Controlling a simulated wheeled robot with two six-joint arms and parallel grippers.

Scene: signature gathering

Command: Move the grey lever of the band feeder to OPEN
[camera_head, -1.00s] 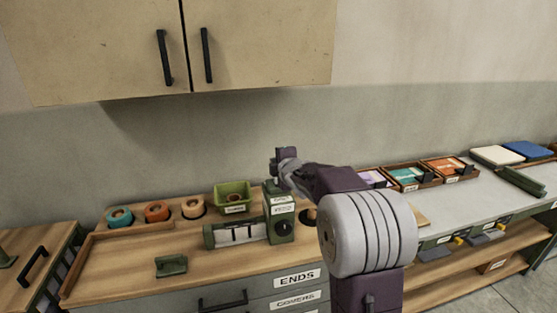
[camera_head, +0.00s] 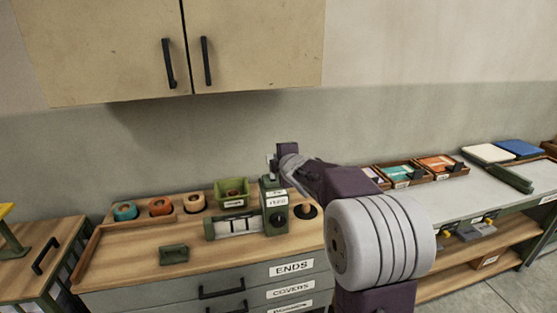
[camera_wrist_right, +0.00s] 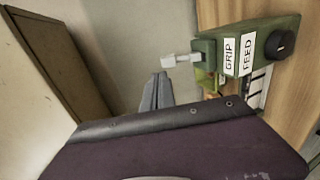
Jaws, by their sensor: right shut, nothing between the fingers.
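The band feeder is a green machine (camera_head: 274,208) on the wooden worktop, with a black round knob on its front. In the right wrist view the feeder (camera_wrist_right: 262,32) carries labels GRIP and FEED. Its grey lever (camera_wrist_right: 182,59) sticks out to the left from the GRIP end. My right gripper (camera_wrist_right: 158,78) is shut and empty, its grey fingertips just below and left of the lever's end, seemingly apart from it. In the head view my right arm hides part of the area above the feeder, and the fingertips are unclear there. No OPEN mark is readable. My left gripper is out of view.
A green bin (camera_head: 231,190) stands behind the feeder, with several coloured rolls to its left. A small green block (camera_head: 174,254) lies at the worktop's front left. A wall cabinet (camera_head: 110,45) hangs above. Trays (camera_head: 398,177) stand on the right bench.

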